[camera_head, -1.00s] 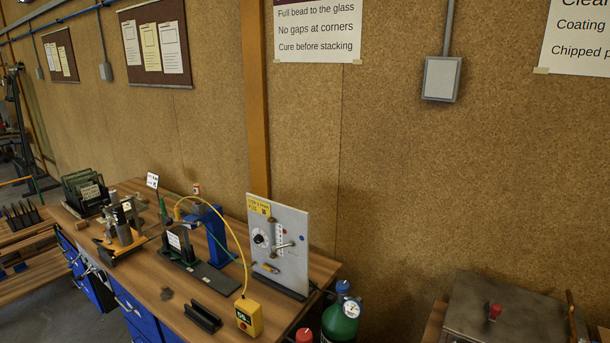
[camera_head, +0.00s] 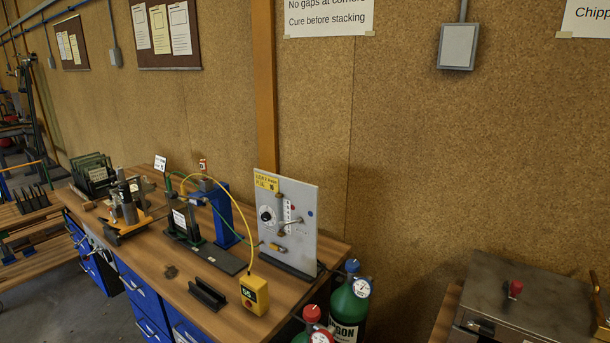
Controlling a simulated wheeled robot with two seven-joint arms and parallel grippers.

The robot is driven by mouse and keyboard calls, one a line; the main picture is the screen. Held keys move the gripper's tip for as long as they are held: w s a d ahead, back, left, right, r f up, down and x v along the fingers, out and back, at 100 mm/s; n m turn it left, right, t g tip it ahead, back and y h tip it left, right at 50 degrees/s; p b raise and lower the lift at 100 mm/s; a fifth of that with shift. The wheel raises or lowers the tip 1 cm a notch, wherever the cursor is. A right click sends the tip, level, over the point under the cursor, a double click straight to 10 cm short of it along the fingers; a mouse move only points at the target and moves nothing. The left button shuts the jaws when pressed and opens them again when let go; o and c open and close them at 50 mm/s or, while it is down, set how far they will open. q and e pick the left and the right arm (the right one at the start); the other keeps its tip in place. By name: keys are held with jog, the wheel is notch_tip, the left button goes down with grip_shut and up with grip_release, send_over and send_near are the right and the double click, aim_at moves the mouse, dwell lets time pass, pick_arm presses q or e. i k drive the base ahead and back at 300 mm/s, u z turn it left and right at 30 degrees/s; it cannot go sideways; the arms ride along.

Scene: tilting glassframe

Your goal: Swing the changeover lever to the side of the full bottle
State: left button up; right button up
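A grey upright panel (camera_head: 305,215) stands at the right end of the wooden bench. It carries a yellow label, a black round dial (camera_head: 266,215), a white scale strip and a small lever (camera_head: 291,222) that points to the right. A red dot and a blue dot show on its face. Two green gas bottles stand on the floor beyond the bench end: one with a blue cap and a gauge (camera_head: 348,310), one with a red cap (camera_head: 311,314), mostly cut off below. The gauge readings are too small to tell. Neither of my grippers is in view.
The bench (camera_head: 150,250) holds a blue press (camera_head: 222,213), a yellow button box (camera_head: 254,293) on a cable, a black channel piece (camera_head: 207,295) and a glass rack (camera_head: 95,176). A metal cabinet (camera_head: 530,300) with a red knob stands at the right.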

aim_at(281, 224)
jog(key=u, duration=1.65)
jog(key=i, duration=1.05)
jog(key=z, duration=2.95)
